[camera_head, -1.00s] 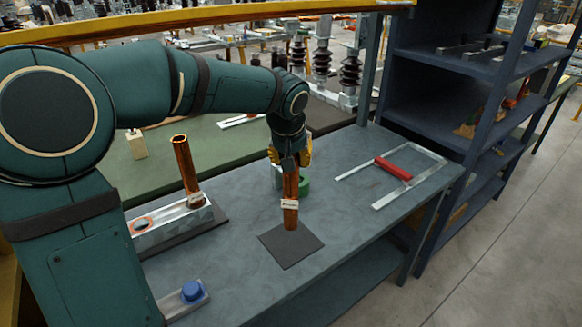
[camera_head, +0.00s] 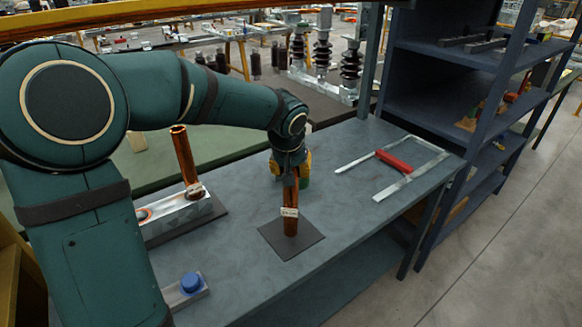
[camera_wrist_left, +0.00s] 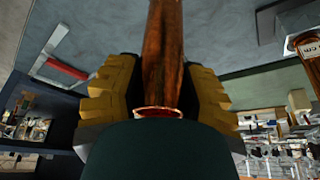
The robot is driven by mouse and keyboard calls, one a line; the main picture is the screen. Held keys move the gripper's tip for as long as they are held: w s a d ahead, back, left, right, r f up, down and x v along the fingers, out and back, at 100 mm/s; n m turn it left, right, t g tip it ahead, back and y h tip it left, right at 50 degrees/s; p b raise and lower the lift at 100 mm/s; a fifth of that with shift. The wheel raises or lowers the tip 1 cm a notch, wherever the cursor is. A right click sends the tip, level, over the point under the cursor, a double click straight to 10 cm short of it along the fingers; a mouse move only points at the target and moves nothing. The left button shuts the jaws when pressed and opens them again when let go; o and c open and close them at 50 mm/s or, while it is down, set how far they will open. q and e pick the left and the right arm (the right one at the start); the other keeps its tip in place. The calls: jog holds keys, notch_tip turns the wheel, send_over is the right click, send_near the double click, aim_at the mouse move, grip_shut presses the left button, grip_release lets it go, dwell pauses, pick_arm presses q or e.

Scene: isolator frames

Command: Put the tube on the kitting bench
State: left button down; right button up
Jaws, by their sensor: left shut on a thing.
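A copper-coloured tube (camera_head: 290,215) with a white label stands upright over a dark square mat on the bench. My left gripper (camera_head: 290,168) is shut on its upper part. In the left wrist view the tube (camera_wrist_left: 163,55) runs between the yellow finger pads of my left gripper (camera_wrist_left: 158,90). The tube's lower end is at the mat (camera_head: 300,250); I cannot tell whether it touches. The grey-blue kitting bench (camera_head: 240,275) lies below. My right gripper is not in view.
A second copper tube (camera_head: 184,158) stands in a metal block (camera_head: 185,211) at the left. A blue knob (camera_head: 191,282) is at the front left. A metal frame with a red handle (camera_head: 394,161) lies at the right, and a dark shelf (camera_head: 440,105) stands beyond. A green object is partly hidden behind my gripper.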

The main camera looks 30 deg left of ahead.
pick_arm(q)
jog(key=c, duration=0.6)
grip_release()
jog(key=shift+o, duration=0.2)
jog(key=shift+s+r, duration=0.1)
jog(key=shift+r, duration=0.3)
jog(key=p+v, duration=0.2)
jog(key=v, duration=0.9)
jog(key=shift+s+r, duration=0.1)
jog(key=shift+s, duration=0.05)
